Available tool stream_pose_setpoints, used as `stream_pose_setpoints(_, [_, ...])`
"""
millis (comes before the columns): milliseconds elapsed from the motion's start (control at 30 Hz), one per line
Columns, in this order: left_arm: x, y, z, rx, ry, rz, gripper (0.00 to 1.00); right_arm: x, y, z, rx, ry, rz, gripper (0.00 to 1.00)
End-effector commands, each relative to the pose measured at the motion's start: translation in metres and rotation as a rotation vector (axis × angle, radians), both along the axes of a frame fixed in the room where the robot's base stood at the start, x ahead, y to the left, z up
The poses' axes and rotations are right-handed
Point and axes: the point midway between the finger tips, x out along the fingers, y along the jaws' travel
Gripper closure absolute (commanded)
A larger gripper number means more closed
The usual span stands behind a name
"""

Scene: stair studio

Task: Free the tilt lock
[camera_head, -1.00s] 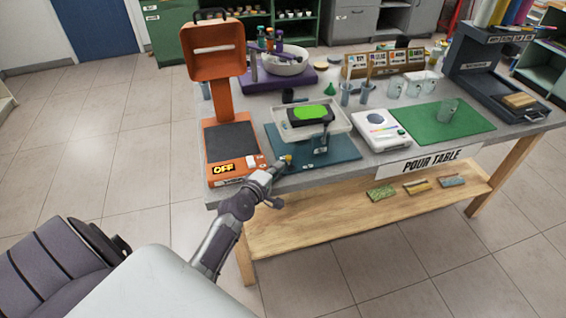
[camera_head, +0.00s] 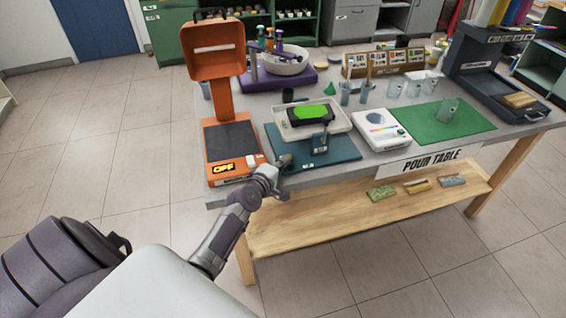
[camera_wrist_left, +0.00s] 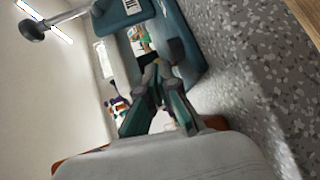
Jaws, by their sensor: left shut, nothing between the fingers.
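The tilt stand has a teal base (camera_head: 345,149) at the front of the pour table, with a white tray (camera_head: 341,118) and a dark block with a bright green top (camera_head: 314,111) on it. A grey upright post (camera_head: 320,144) stands at its front. My left gripper (camera_head: 281,163) is shut and empty at the base's front left corner. In the left wrist view its fingertips (camera_wrist_left: 157,72) are close to a dark part on the teal stand (camera_wrist_left: 172,46); I cannot tell if they touch. A rod with a black knob (camera_wrist_left: 32,30) also shows there. The lock itself is not clearly identifiable. My right gripper is out of view.
An orange stand marked OFF (camera_head: 231,143) is close on the left. A white device (camera_head: 381,130) and a green mat (camera_head: 428,121) lie to the right. A purple base with a white bowl (camera_head: 285,62) and several clear cups are behind.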

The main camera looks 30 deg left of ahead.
Motion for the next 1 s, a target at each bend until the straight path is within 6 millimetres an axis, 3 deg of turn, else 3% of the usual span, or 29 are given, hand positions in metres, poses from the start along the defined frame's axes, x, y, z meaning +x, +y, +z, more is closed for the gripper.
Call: stream_pose_setpoints(1000, [0.0054,0.004,-0.0002,0.001,0.0,0.001,1.0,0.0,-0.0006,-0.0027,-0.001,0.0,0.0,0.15])
